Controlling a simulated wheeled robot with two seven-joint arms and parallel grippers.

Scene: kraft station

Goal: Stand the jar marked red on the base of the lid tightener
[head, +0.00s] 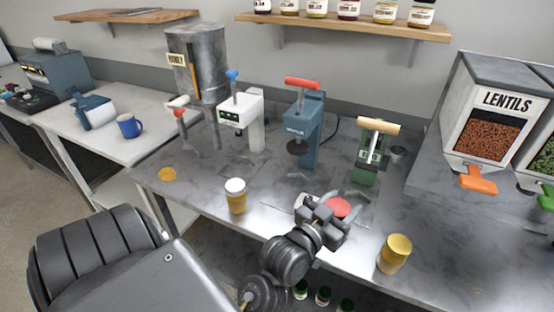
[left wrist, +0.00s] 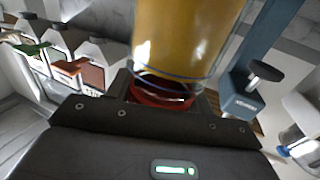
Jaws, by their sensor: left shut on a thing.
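The jar with the red lid (head: 338,207) is at my left gripper (head: 322,216), over the front of the metal counter. In the left wrist view the jar's yellow body (left wrist: 185,40) and red part (left wrist: 160,92) sit between the fingers, which are shut on it. In the head view my gripper hides most of its body. A blue press (head: 308,128) with a red handle and round black pad, apparently the lid tightener, stands behind the jar, apart from it. It also shows in the left wrist view (left wrist: 247,103). Its base is hard to make out. My right gripper is not in view.
A white-lidded jar (head: 236,196) stands to the left and a yellow-lidded jar (head: 394,254) to the right. A white device (head: 242,117) and a green press (head: 372,150) flank the blue press. A yellow disc (head: 167,174) lies on the counter's left end.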

